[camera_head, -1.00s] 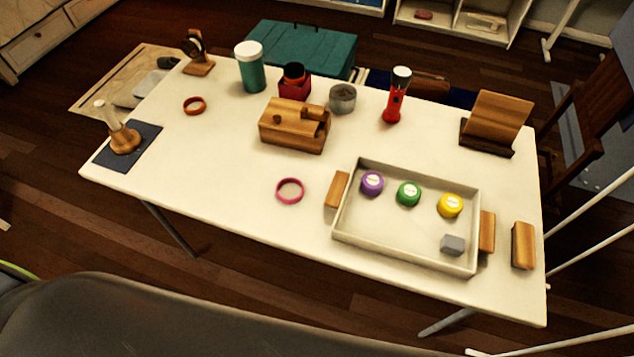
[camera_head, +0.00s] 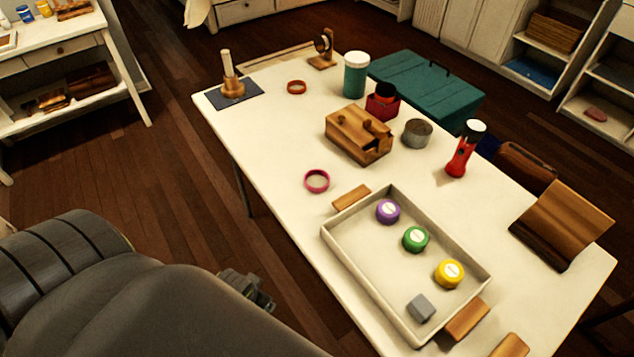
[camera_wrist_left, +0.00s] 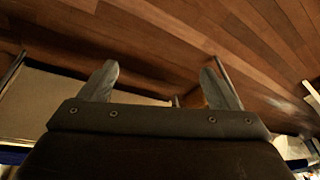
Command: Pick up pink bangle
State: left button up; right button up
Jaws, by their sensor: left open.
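The pink bangle (camera_head: 317,181) lies flat on the white table (camera_head: 282,133) near its front edge, left of the tray's wooden handle. My left gripper (camera_wrist_left: 160,82) is open and empty in the left wrist view, with wooden floor beyond its fingers. In the head view part of my arm (camera_head: 247,290) shows low, beside the table's front edge and well apart from the bangle; its fingers cannot be made out there. The bangle cannot be made out in the left wrist view. My right gripper is not in view.
A tray (camera_head: 352,267) with purple, green and yellow round pieces and a grey block lies right of the bangle. A wooden box (camera_head: 358,135) stands behind it. The tabletop around the bangle is clear.

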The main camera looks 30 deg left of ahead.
pick_arm(q)
notch_tip(320, 180, up, 12)
jog(key=w+t, duration=0.2)
jog(key=t, duration=0.1)
jog(key=m+t+h+b, duration=0.1)
jog(key=t+h, duration=0.2)
jog(key=t, duration=0.4)
send_near(310, 186)
jog(key=b+x, duration=0.1)
jog(key=x, duration=0.4)
jog(key=shift+w+d+f, duration=0.1)
jog(key=shift+w+f, duration=0.1)
jog(key=shift+w, duration=0.05)
jog(key=shift+r+x, duration=0.2)
jog(key=shift+x, duration=1.1)
jog(key=shift+r+x, duration=0.2)
jog(key=shift+x, duration=1.1)
jog(key=shift+w+m, duration=0.15)
jog(key=shift+m, duration=0.15)
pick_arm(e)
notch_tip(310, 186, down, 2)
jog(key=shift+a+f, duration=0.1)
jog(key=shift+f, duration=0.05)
pick_arm(q)
jog(key=c, duration=1)
